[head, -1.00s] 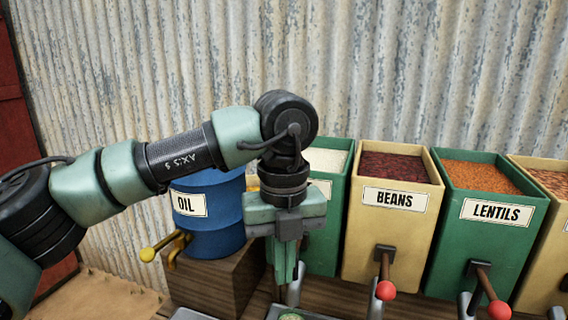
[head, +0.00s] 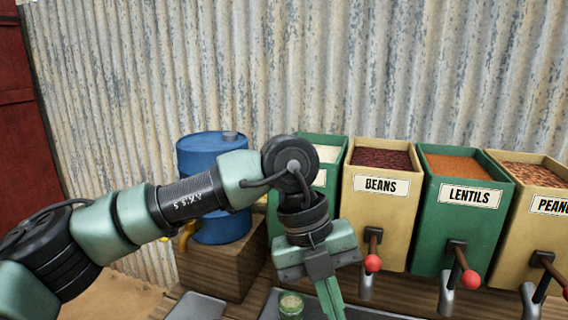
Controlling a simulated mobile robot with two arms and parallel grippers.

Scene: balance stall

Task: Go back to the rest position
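My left arm comes in from the left and reaches across the front of the oil drum. Its gripper (head: 328,300) points down over the front of the counter, to the right of a small green jar (head: 291,306). The fingers run off the bottom edge of the picture, so their tips are hidden. I cannot tell whether the fingers are apart or closed, or whether they hold anything. My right gripper is not in the picture.
A blue drum (head: 212,150) stands on a wooden block (head: 222,270). Bins of beans (head: 381,203), lentils (head: 462,225) and peanuts (head: 540,235) line the back, their red-knobbed levers jutting forward. A corrugated wall (head: 300,70) closes off the rear.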

